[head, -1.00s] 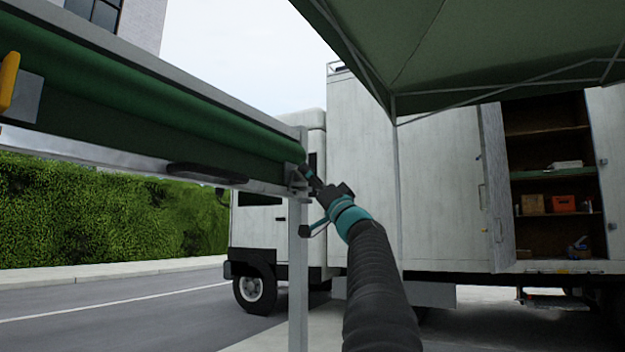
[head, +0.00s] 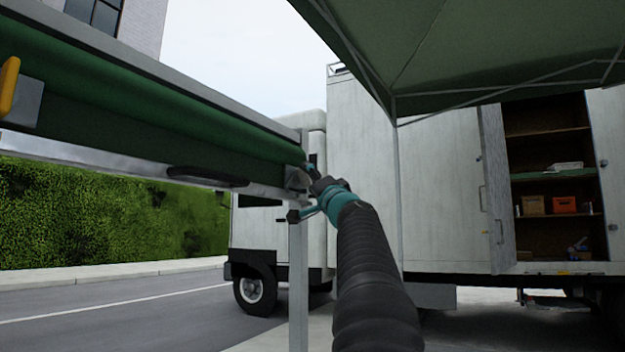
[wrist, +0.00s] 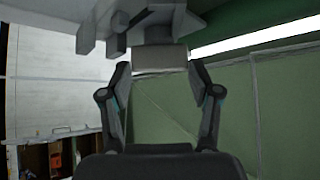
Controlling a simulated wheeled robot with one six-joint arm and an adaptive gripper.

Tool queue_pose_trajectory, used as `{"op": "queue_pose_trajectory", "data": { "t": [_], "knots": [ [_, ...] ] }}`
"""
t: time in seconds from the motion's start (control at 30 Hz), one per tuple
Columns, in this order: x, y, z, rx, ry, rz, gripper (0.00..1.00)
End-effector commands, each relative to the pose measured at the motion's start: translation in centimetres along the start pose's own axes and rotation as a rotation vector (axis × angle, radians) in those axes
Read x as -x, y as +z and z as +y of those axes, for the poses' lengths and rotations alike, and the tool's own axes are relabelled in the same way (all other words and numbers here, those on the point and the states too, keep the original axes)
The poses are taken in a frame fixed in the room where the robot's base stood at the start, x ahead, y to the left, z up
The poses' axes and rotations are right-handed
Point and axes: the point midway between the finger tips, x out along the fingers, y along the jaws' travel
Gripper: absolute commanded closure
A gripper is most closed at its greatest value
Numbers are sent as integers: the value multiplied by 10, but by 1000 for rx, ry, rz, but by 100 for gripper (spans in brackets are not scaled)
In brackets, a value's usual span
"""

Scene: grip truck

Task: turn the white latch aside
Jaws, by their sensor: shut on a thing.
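The latch (wrist: 160,57) shows in the wrist view as a pale grey-white block hanging from a darker mount. My gripper (wrist: 160,70) has one finger on each side of it and is shut on it. In the head view my gripper (head: 309,172) is at the right end of the long green roll (head: 200,130), by the top of the grey post. There the latch is mostly hidden behind my gripper, so its angle cannot be told.
A grey post (head: 298,270) stands below the roll's end. A white truck (head: 362,160) with an open, shelved side compartment (head: 550,150) stands behind. A green canopy (head: 450,50) hangs overhead at the right. A dark handle (head: 207,176) sits under the roll.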

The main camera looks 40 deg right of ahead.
Motion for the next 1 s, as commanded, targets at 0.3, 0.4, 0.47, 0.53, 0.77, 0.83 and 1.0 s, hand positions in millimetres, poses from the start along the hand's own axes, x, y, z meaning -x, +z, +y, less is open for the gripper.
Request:
{"op": "queue_pose_trajectory", "data": {
  "t": [0.3, 0.4, 0.47, 0.53, 0.77, 0.83, 1.0],
  "knots": [
    [-1, 2, -3, -101, 103, -6, 72],
    [-1, 2, -3, -134, 136, -6, 72],
    [-1, 2, -3, -154, 155, -6, 72],
    [-1, 2, -4, -176, 176, -7, 72],
    [-2, 2, -6, -249, 248, -9, 72],
    [-2, 2, -7, -272, 268, -10, 72],
    [-3, 3, -8, -323, 317, -12, 72]
  ]
}}
